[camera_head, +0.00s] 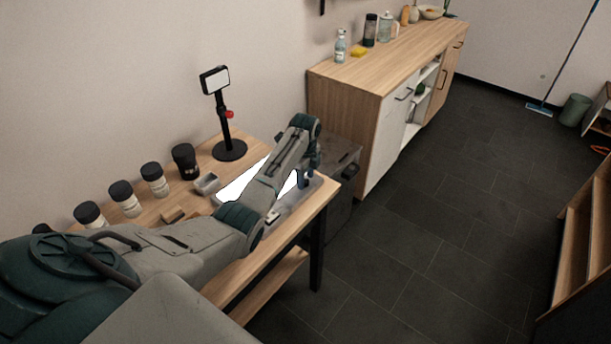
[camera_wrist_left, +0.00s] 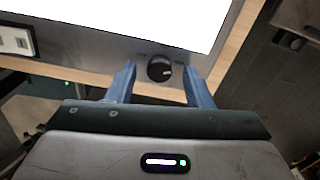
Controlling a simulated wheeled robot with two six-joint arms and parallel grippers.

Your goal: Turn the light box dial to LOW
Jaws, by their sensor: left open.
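The light box (camera_head: 238,187) lies on the wooden table with its white panel glowing, partly hidden by my left arm. In the left wrist view its grey front strip (camera_wrist_left: 95,44) carries a round black dial (camera_wrist_left: 159,68) with a small light mark; the labels beside it are too small to read. A switch (camera_wrist_left: 17,41) sits at the strip's left end. My left gripper (camera_head: 304,181) is over the box's right front end. In the left wrist view its blue fingers (camera_wrist_left: 159,84) are open, one on each side of the dial, apart from it. My right gripper is not in view.
A black stand with a small lit screen (camera_head: 215,80) and red knob rises behind the box. Several black-lidded jars (camera_head: 122,197) line the wall side. A wooden block (camera_head: 173,215) and small metal tin (camera_head: 207,184) lie nearby. A wooden cabinet (camera_head: 345,95) stands beyond.

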